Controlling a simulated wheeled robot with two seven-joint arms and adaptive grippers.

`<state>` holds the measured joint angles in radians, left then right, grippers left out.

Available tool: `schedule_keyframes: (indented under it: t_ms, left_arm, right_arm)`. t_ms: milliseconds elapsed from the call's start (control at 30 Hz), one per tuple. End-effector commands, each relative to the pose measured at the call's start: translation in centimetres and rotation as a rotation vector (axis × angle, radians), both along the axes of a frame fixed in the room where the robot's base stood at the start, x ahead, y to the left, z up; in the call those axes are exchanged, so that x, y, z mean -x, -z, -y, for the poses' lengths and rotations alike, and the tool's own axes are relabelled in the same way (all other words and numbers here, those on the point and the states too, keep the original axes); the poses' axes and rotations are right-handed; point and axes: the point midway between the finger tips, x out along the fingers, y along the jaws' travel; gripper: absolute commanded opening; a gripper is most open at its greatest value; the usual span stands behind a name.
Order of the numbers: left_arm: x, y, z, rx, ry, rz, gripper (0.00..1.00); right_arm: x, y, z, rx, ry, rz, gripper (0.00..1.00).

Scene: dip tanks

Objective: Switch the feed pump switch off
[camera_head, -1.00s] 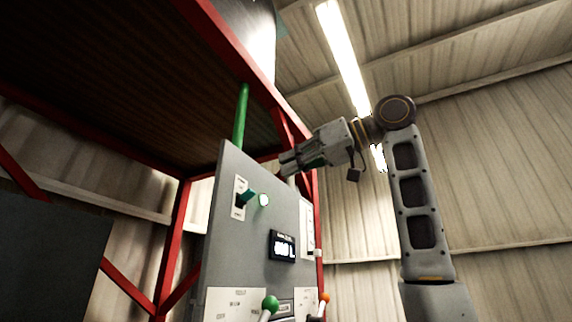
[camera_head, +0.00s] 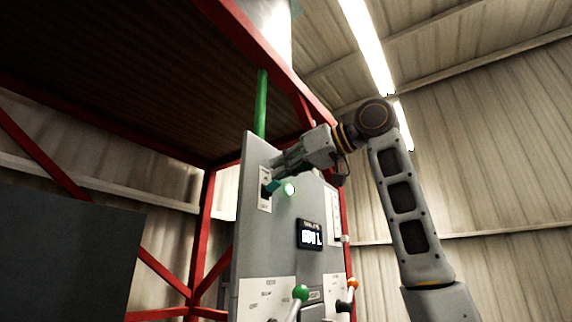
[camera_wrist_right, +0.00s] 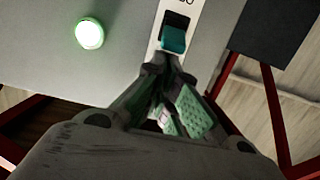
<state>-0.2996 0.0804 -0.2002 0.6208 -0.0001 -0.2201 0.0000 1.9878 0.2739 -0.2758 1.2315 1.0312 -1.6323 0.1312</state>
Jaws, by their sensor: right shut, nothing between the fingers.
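The feed pump switch (camera_head: 270,187) is a teal rocker or lever on a white plate, high on the grey control panel (camera_head: 262,235). It also shows in the right wrist view (camera_wrist_right: 173,38), just beyond my fingertips. A round green lamp (camera_head: 289,189) beside it is lit; it is also bright in the right wrist view (camera_wrist_right: 90,33). My right gripper (camera_head: 278,172) is shut and empty, with its tips at the switch; in the right wrist view the fingertips (camera_wrist_right: 165,68) are right below the teal part. I cannot tell whether they touch it. My left gripper is out of view.
Lower on the panel are a digital display (camera_head: 310,236), a green-knobbed lever (camera_head: 301,293) and an orange-knobbed lever (camera_head: 352,284). A red steel frame (camera_head: 204,240) stands behind the panel, with a green pipe (camera_head: 261,105) above it.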

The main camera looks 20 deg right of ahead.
Motion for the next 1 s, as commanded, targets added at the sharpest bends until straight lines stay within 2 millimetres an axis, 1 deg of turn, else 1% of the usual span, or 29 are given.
schedule_keyframes:
  t_ms: [367,700,1000]
  left_arm:
    - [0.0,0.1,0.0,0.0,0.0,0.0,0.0]
    - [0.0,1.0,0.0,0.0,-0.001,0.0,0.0]
    - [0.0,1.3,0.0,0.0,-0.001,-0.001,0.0]
  right_arm:
    - [0.0,0.1,0.0,-0.004,0.0,0.005,0.0]
    - [0.2,0.4,0.2,-0.044,0.0,0.056,0.0]
    - [0.2,0.4,0.2,-0.064,0.001,0.083,0.0]
